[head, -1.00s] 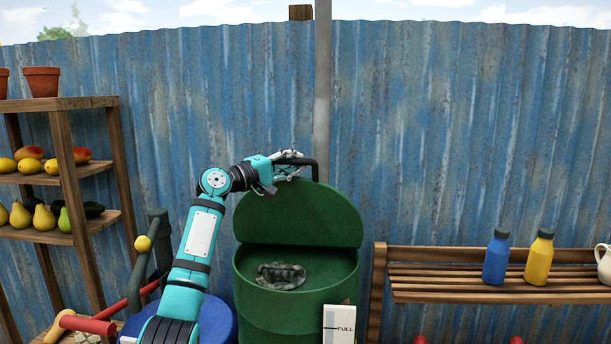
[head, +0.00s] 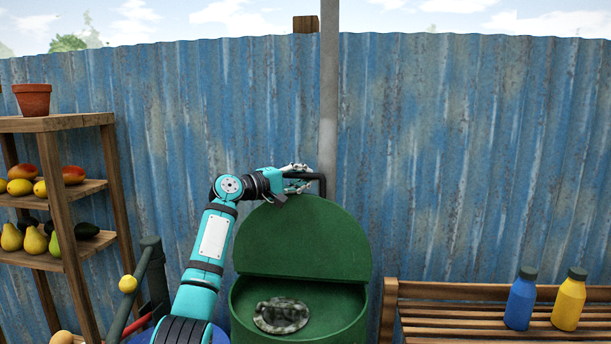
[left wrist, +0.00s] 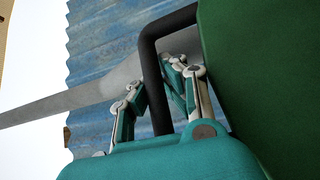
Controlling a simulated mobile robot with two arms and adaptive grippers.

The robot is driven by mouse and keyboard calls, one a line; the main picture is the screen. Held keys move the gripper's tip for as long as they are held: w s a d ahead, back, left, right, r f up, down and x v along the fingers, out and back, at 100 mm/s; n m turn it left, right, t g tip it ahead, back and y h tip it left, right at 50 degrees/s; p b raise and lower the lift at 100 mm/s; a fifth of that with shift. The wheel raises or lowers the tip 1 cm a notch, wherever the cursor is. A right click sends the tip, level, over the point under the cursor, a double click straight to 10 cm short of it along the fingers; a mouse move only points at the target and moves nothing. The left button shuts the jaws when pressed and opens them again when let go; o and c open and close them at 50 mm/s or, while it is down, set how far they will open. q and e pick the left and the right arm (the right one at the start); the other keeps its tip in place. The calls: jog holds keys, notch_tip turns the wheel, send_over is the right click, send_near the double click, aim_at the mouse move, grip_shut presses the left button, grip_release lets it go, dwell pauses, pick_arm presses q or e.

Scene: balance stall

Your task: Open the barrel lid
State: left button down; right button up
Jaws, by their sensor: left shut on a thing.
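The green barrel (head: 352,335) stands at the lower middle of the head view. Its green lid (head: 305,240) is raised at the back, leaning up and showing its flat face; it also fills the right of the left wrist view (left wrist: 262,60). The black bar handle (head: 322,184) is at the lid's upper edge and shows as a bent bar in the left wrist view (left wrist: 153,75). My left gripper (head: 301,180) is shut on this handle, its fingers on either side of the bar. My right gripper is in neither view.
A mottled grey-green object (head: 281,316) lies in the barrel's opening. A wooden shelf (head: 80,122) with fruit and a pot (head: 33,99) stands left. A slatted bench (head: 455,312) with a blue bottle (head: 521,300) and a yellow bottle (head: 569,300) stands right. A corrugated fence (head: 470,150) closes the back.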

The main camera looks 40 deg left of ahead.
pick_arm(q)
jog(key=shift+s+a+r, duration=0.1)
jog(key=shift+a+r, duration=0.05)
jog(key=shift+r, duration=0.15)
jog(key=c, duration=1.6)
grip_release()
jog(key=shift+c, duration=0.2)
jog(key=o, duration=0.4)
jog(key=shift+s+a, duration=0.1)
jog(key=shift+s, duration=0.15)
jog(key=shift+f, duration=0.15)
jog(key=v, duration=0.7)
jog(key=shift+s, duration=0.3)
jog(key=shift+f, duration=0.15)
